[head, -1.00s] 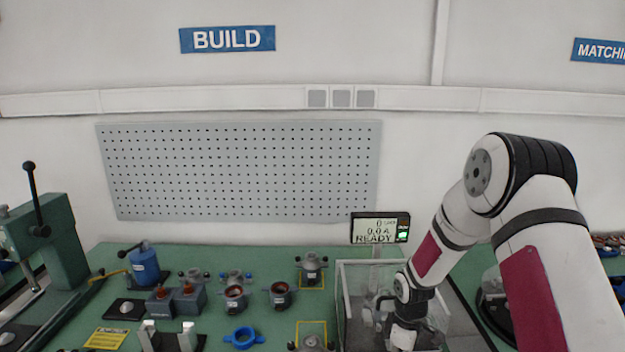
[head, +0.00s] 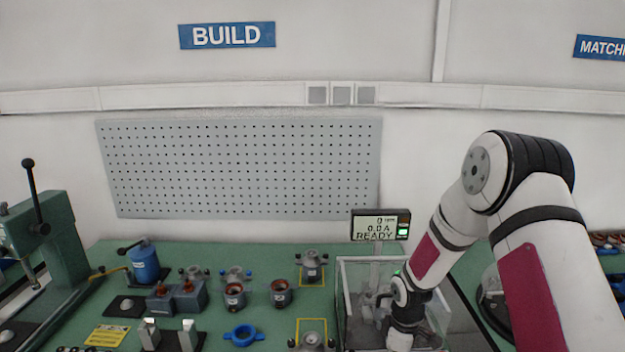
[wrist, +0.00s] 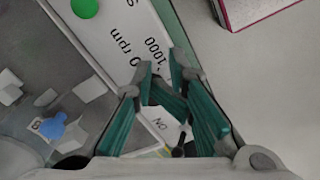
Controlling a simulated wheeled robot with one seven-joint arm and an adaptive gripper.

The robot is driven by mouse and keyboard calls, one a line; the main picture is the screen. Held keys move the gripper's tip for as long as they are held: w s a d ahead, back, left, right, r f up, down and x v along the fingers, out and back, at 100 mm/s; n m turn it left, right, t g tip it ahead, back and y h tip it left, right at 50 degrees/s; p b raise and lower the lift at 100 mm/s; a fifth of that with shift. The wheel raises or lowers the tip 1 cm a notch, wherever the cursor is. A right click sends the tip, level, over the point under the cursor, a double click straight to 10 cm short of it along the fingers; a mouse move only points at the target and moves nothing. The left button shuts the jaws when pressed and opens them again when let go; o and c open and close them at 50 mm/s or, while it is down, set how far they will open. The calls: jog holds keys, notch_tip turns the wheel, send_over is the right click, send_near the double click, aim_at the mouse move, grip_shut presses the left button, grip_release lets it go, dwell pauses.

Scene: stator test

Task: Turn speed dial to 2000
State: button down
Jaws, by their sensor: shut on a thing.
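The white control panel (wrist: 127,45) in the wrist view carries the printed marks "0 rpm" and "1000", with a green button (wrist: 84,8) at its top. My gripper (wrist: 160,78) has its teal fingers closed in at the panel, right beside these marks. It is shut on the speed dial, which the fingers mostly hide; I cannot read its pointer. The display (head: 380,226) in the head view reads 0 rpm, 0.0 A and READY. In the head view my fingers are out of sight below the wrist.
A clear-walled enclosure (head: 342,292) stands beside my wrist in the head view. A small dark switch (wrist: 178,151) and an upside-down "ON" label (wrist: 157,124) lie close under my fingers. Several motor parts stand left on the green bench (head: 215,259).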

jog(key=shift+s, duration=0.1)
jog(key=shift+s+d, duration=0.25)
jog(key=shift+d, duration=0.05)
notch_tip(320, 180, up, 6)
jog(key=p, duration=0.1)
jog(key=shift+p, duration=0.3)
jog(key=shift+w+d+r, duration=0.1)
jog(key=s+r+m+t+h+b, duration=0.1)
jog(key=s+r+m, duration=0.25)
jog(key=r, duration=0.95)
jog(key=s+r+m+t, duration=0.2)
jog(key=s+r, duration=0.2)
jog(key=r, duration=0.8)
jog(key=s+r+m+t, duration=0.1)
jog(key=s+r+m, duration=0.1)
jog(key=s, duration=0.4)
jog(key=s+a+r+m, duration=0.1)
jog(key=s+r+m, duration=0.1)
jog(key=s+r, duration=0.2)
jog(key=s+a+r+m+t+y+b, duration=0.1)
jog(key=s+r+m, duration=0.1)
jog(key=s, duration=0.6)
jog(key=shift+a+r+t, duration=0.15)
jog(key=shift+r+t, duration=0.15)
jog(key=shift+r, duration=0.25)
